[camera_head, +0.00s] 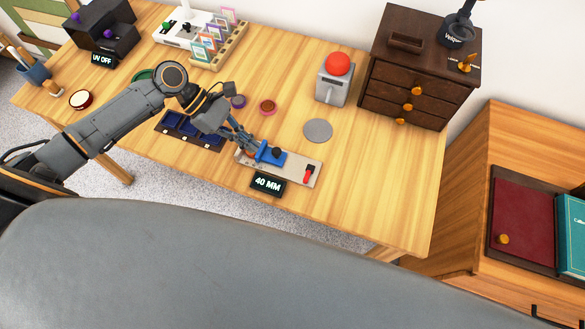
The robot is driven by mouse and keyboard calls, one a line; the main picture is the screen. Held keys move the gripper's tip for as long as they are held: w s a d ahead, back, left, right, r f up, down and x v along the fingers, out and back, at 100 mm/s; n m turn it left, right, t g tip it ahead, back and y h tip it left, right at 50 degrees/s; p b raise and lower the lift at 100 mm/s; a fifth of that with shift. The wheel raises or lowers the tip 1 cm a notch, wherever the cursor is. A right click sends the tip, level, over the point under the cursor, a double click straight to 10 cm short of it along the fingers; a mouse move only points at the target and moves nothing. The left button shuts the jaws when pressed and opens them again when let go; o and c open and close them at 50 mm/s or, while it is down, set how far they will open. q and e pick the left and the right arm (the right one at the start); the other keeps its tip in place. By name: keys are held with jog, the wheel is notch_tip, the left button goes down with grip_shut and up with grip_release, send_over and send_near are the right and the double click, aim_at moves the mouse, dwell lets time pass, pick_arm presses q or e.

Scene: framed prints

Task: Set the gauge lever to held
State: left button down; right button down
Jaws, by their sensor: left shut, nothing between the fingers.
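The gauge (298,167) is a pale flat plate on the wooden table, with a blue slider block (272,155) that bears a black knob. A small red lever (308,171) stands near the plate's right end. A black display (267,184) at its front edge reads "40 MM". My left gripper (256,150) is shut and empty, its fingertips at the left end of the blue block. I cannot tell whether they touch it. The gripper hides part of the plate's left end. My right gripper is not in view.
A grey box with a red dome button (337,65) and a grey disc (318,130) lie behind the gauge. A dark drawer cabinet (412,82) stands back right. A blue tray (185,132) lies left of the gripper. The table right of the gauge is clear.

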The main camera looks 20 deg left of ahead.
pick_arm(q)
jog(key=p, duration=0.1)
send_near(293, 177)
jog(key=x, duration=0.4)
jog(key=shift+f, duration=0.15)
jog(key=d+p, duration=0.1)
jog(key=d, duration=0.1)
jog(key=shift+d, duration=0.25)
jog(key=shift+d+f, duration=0.2)
jog(key=shift+d, duration=0.6)
jog(key=shift+s, duration=0.1)
